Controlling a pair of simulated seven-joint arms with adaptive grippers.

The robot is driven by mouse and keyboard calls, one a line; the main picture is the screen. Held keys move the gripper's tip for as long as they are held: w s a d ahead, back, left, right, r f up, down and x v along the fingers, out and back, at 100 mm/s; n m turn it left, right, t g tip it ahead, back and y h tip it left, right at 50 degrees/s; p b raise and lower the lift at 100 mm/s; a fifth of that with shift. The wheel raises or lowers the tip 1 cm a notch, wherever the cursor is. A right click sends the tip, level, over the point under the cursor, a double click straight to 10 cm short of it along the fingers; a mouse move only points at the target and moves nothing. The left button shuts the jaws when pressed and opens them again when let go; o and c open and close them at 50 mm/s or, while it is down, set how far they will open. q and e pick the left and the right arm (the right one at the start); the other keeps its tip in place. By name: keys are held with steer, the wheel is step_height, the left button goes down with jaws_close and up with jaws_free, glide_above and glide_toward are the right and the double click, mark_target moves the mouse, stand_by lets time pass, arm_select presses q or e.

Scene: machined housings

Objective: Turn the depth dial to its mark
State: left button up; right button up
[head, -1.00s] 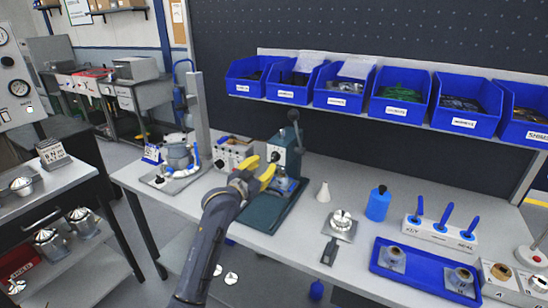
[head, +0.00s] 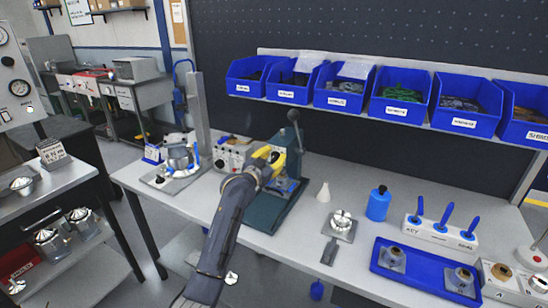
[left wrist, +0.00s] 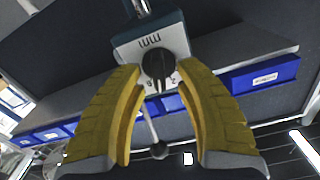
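The depth dial (left wrist: 158,65) is a black round knob with a pale pointer line on the grey front face of the press head. A scale with small digits lies beneath it in the left wrist view. The teal bench press (head: 278,205) stands on the bench in the head view. My left gripper (head: 267,162) is at the press head, its yellow fingers open. In the left wrist view the left gripper (left wrist: 159,72) has one fingertip on each side of the dial; I cannot tell whether they touch it. My right gripper is not in view.
A grey control box (head: 232,158) and a fixture with a round metal part (head: 178,162) stand left of the press. Blue bins (head: 345,97) hang behind.

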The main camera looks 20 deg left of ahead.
arm_select(q)
steer(key=shift+c, duration=0.2)
jaws_close()
steer(key=shift+n, duration=0.3)
steer(key=shift+a+n, duration=0.15)
steer(key=shift+n, duration=1.05)
steer(key=shift+a+n, duration=0.15)
steer(key=shift+n, duration=1.35)
steer(key=shift+o, duration=0.2)
jaws_free()
steer(key=s+a, duration=0.2)
steer(key=s, duration=0.9)
steer(key=shift+s+a, duration=0.2)
steer(key=shift+s, duration=0.15)
